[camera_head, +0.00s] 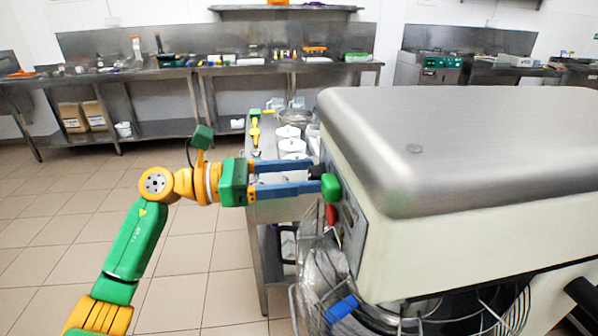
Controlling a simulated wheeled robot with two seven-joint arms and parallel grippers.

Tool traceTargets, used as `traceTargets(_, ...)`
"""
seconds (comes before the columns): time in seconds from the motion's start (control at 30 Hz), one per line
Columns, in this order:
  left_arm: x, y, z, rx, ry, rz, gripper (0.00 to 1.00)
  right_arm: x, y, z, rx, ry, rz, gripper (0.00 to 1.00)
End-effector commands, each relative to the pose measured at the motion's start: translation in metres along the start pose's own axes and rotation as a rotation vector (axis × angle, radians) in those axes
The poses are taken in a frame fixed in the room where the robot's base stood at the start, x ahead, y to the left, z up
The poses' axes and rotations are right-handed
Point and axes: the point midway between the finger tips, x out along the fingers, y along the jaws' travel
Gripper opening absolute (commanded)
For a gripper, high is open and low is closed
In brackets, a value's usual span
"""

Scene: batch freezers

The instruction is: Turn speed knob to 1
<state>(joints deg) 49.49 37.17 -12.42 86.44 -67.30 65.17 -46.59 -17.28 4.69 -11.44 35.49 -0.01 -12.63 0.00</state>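A large mixer-like machine (365,150) with a cream body and grey metal top fills the right side. Its control side faces left and is seen at a steep angle. A dark knob-like part (316,172) sticks out there, beside a green rounded part (331,187); a red part (331,215) is below. I cannot read any speed marks. My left gripper (317,177) reaches right to this side, its two blue fingers apart, one above the other. The dark part is at the fingertips; contact is not clear. My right gripper is out of view.
A wire guard and metal bowl (322,270) with a blue part (341,308) are below the machine head. A steel table (262,218) with white containers (292,147) stands behind my gripper. Steel counters (290,66) line the back wall. Tiled floor (190,255) at left is clear.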

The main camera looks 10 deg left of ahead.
Motion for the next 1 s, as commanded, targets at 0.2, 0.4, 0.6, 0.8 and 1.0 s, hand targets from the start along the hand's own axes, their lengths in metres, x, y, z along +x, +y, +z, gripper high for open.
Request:
traceTargets(0.2,0.0,0.0,0.0,-0.001,0.0,0.0,0.08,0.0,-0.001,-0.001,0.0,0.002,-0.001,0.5)
traceTargets(0.4,0.0,0.0,0.0,-0.006,0.001,0.0,0.0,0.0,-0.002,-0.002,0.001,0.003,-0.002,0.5)
traceTargets(0.6,0.0,0.001,0.0,-0.056,0.002,0.001,0.0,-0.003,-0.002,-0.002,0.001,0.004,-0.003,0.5)
traceTargets(0.8,0.0,0.001,0.001,-0.189,0.002,0.001,0.0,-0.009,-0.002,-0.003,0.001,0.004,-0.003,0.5)
traceTargets(1.0,0.0,0.001,0.001,-0.374,0.003,0.001,0.0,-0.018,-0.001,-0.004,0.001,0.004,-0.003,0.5)
